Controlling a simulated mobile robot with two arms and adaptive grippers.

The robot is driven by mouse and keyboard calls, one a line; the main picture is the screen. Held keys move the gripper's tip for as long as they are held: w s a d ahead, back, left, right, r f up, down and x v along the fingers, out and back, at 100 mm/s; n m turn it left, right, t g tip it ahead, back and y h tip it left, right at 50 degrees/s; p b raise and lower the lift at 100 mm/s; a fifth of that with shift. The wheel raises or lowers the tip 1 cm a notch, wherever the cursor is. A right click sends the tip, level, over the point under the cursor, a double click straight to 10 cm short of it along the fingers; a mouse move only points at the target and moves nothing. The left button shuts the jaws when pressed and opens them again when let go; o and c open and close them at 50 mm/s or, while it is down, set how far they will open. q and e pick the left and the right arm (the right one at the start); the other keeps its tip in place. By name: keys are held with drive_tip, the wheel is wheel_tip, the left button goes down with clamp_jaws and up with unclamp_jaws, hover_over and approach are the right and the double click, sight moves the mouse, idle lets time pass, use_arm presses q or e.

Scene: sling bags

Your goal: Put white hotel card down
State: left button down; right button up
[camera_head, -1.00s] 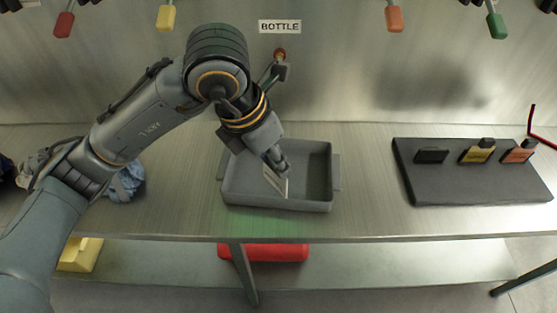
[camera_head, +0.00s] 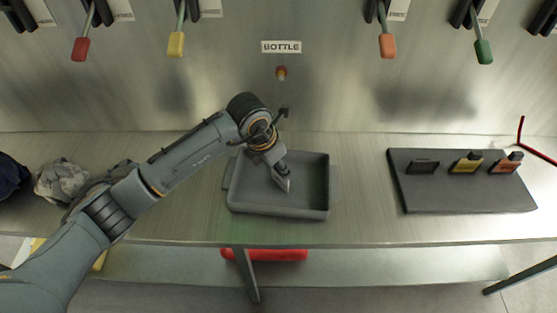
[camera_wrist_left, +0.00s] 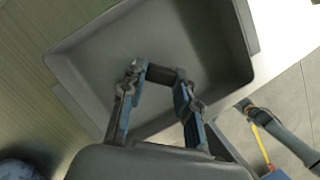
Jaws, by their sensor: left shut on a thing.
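My left gripper (camera_head: 284,182) points down into the grey tray (camera_head: 322,205) on the counter. I cannot tell whether the card touches the tray floor. The rest of the tray looks empty.
Crumpled cloth (camera_head: 62,180) lies at the left. Coloured levers hang from the wall, above a BOTTLE label (camera_head: 281,47). A red object (camera_head: 270,254) sits below the counter.

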use_arm(q)
drive_tip(key=shift+f, duration=0.1)
drive_tip(key=shift+f+b, duration=0.15)
drive_tip(key=shift+b, duration=0.15)
drive_tip(key=c, duration=1)
unclamp_jaws()
drive_tip(key=shift+r+p, duration=0.25)
drive_tip(key=shift+p, duration=0.05)
drive_tip(key=shift+r, duration=0.3)
drive_tip(key=b+v, duration=0.3)
drive_tip(key=v, duration=0.8)
drive_tip(key=shift+s+a+r, duration=0.1)
drive_tip(key=shift+s+a, duration=0.05)
